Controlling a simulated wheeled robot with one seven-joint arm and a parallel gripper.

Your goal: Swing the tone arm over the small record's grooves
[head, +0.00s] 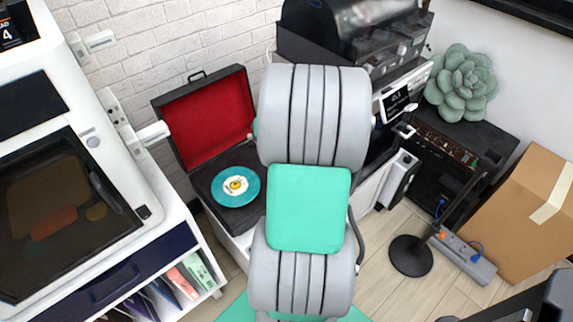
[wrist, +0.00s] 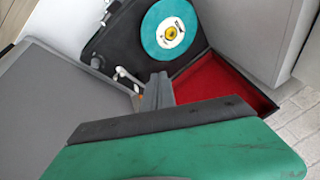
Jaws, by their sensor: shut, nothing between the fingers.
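A small teal record (head: 236,186) with a pale label and yellow centre lies on the dark deck of an open record player (head: 209,174). The record also shows in the wrist view (wrist: 158,47). A slim pale bar (wrist: 128,79) near the fingers looks like the tone arm. It is apart from the record, and my fingers partly hide its end. My gripper (wrist: 158,82) is shut and empty, over the deck edge beside the bar. I cannot tell whether they touch. In the head view my arm hides the gripper and the deck's right side.
The red-lined lid (head: 208,118) stands open behind the deck. A white cabinet machine (head: 92,142) stands to the left. To the right are a coffee machine (head: 398,102), a succulent (head: 461,85) and a cardboard box (head: 520,215).

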